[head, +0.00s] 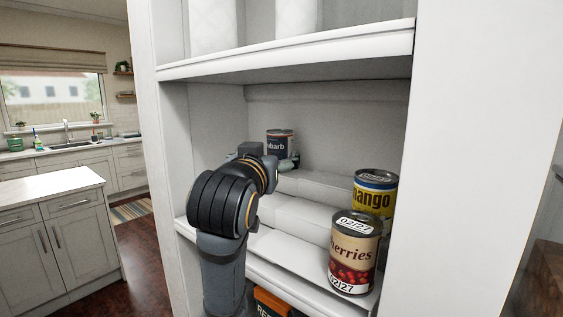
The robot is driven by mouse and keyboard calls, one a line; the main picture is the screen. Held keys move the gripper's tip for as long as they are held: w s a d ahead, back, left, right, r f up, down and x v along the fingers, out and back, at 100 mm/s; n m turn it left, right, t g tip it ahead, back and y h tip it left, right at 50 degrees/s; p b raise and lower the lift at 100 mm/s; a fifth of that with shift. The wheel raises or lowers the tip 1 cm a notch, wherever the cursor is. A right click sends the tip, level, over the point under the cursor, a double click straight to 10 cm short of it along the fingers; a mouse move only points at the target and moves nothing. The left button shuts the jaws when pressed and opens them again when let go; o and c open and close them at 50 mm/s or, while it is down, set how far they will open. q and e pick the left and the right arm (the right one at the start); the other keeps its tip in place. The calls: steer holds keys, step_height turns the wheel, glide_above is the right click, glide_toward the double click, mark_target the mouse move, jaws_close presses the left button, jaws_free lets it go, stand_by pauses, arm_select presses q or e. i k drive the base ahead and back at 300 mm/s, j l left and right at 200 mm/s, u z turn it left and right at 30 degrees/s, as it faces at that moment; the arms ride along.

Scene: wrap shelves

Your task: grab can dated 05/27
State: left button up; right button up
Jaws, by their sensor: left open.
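A dark blue can labelled "…ubarb" (280,141) stands upright on the back step of the shelf's middle level. Its date is not readable. My left gripper (271,157) is just in front of it, with its jaws open. The gripper and wrist hide the can's lower part, and I cannot tell whether they touch it. My right gripper is out of view.
The stepped white shelf insert (300,212) is bare between my left arm and the right-hand cans. An upper shelf board (300,55) is overhead, with side walls left and right. An orange and dark green item (272,303) shows below.

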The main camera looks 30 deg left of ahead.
mark_target(375, 191)
steer(key=k, duration=1)
